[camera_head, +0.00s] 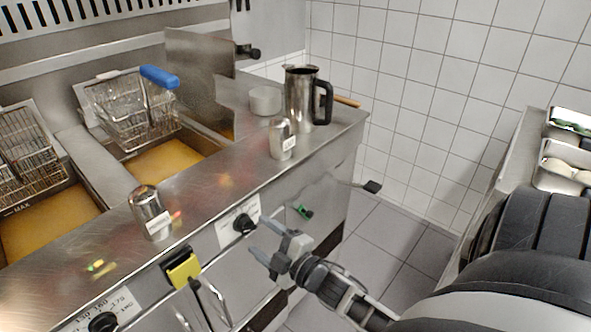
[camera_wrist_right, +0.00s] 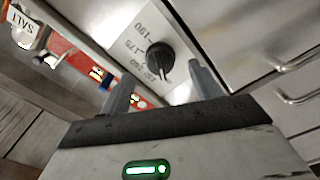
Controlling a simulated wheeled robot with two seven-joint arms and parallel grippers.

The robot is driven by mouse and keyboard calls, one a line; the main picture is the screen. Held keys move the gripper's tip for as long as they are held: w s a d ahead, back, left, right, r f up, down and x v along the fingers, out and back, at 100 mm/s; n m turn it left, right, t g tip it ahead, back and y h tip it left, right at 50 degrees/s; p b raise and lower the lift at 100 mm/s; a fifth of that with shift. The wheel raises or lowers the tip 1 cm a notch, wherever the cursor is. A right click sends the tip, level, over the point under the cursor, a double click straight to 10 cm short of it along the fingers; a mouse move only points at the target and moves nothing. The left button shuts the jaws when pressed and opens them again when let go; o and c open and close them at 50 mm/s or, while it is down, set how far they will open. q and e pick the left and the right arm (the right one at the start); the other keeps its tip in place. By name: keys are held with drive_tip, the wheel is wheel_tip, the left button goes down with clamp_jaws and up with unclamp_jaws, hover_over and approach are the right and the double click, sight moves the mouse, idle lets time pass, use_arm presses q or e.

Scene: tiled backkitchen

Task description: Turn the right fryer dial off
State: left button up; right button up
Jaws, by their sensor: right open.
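The right fryer dial (camera_head: 243,223) is a black round knob on a white scale plate on the fryer's steel front. In the right wrist view the dial (camera_wrist_right: 156,60) shows close up, with temperature numbers around its left and lower side. My right gripper (camera_head: 262,239) is open, just to the right of and slightly below the dial. In the right wrist view the tips of my right gripper (camera_wrist_right: 158,82) point toward the dial, with the knob ahead between them; I cannot tell whether they touch it. My left gripper is not in view.
The left dial (camera_head: 103,322) is at the bottom edge. Steel shakers (camera_head: 150,212) (camera_head: 282,139) and a metal jug (camera_head: 301,96) stand on the fryer top. A fryer basket (camera_head: 130,110) hangs over oil. Door handles (camera_head: 215,300) stick out below. Floor is clear at right.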

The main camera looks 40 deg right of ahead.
drive_tip(key=s, duration=1.1)
drive_tip(key=shift+s+d+b, duration=0.35)
drive_tip(key=shift+d+b, duration=0.1)
drive_tip(key=s+a+f+m+g, duration=0.1)
drive_tip(key=a+f+m+g, duration=0.1)
drive_tip(key=a, duration=0.3)
drive_tip(key=s+a+f+m+g+y, duration=0.1)
drive_tip(key=a+f+m+g, duration=0.2)
drive_tip(key=a+m, duration=0.2)
drive_tip(key=s+a+f+m+g, duration=0.1)
drive_tip(key=a+f+m+g, duration=0.1)
drive_tip(key=a, duration=0.4)
drive_tip(key=shift+a+f+m+g, duration=0.2)
drive_tip(key=shift+a+m+g, duration=0.15)
drive_tip(key=shift+m, duration=0.45)
